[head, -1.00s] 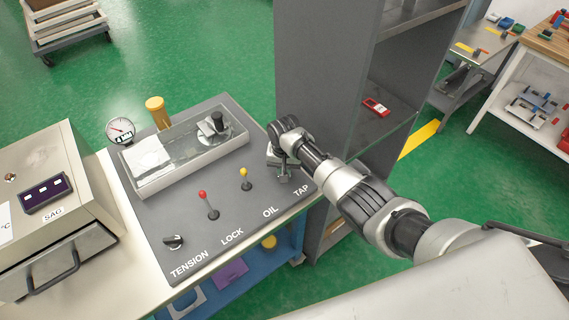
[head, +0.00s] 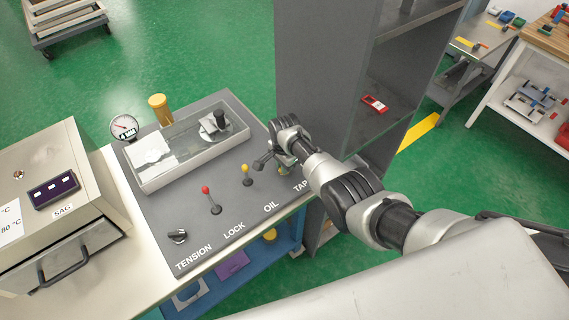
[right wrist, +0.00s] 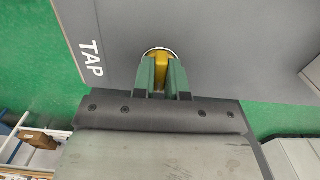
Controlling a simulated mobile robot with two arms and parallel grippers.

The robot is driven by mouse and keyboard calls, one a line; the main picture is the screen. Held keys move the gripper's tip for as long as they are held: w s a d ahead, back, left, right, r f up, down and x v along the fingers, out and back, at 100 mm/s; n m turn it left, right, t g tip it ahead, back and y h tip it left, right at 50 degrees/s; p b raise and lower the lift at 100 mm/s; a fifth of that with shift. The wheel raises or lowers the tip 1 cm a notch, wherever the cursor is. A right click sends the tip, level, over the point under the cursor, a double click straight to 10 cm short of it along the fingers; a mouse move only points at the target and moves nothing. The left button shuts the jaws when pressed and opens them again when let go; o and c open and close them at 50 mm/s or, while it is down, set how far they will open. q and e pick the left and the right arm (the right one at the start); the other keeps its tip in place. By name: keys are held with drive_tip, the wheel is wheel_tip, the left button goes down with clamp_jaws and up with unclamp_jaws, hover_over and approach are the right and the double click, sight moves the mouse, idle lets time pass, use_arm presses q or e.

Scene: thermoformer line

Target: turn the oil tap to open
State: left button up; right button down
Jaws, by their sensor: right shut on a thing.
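The oil tap (right wrist: 161,64) shows in the right wrist view as a yellow handle in a round pale-rimmed base on the grey panel, beside the word TAP. My right gripper (right wrist: 165,78) has its two green fingers shut on the yellow handle, one on each side. In the head view my right gripper (head: 283,167) is at the right end of the panel, above the TAP label, and its wrist hides most of the tap. The fingers cover part of the handle. My left gripper is not in view.
On the panel (head: 221,231) stand a yellow-knobbed lever (head: 246,171), a red-knobbed lever (head: 209,196) and a black knob (head: 178,236). A clear-topped tray (head: 190,160) lies behind them. A grey shelf cabinet (head: 325,80) stands close behind my right arm.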

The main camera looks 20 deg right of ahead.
drive_tip(key=shift+w+d+r+m, duration=0.1)
drive_tip(key=shift+m, duration=0.2)
drive_tip(key=c, duration=1.2)
unclamp_jaws()
drive_tip(key=shift+o, duration=0.2)
wheel_tip(320, 180, up, 11)
drive_tip(key=p, duration=0.1)
drive_tip(key=shift+p, duration=0.4)
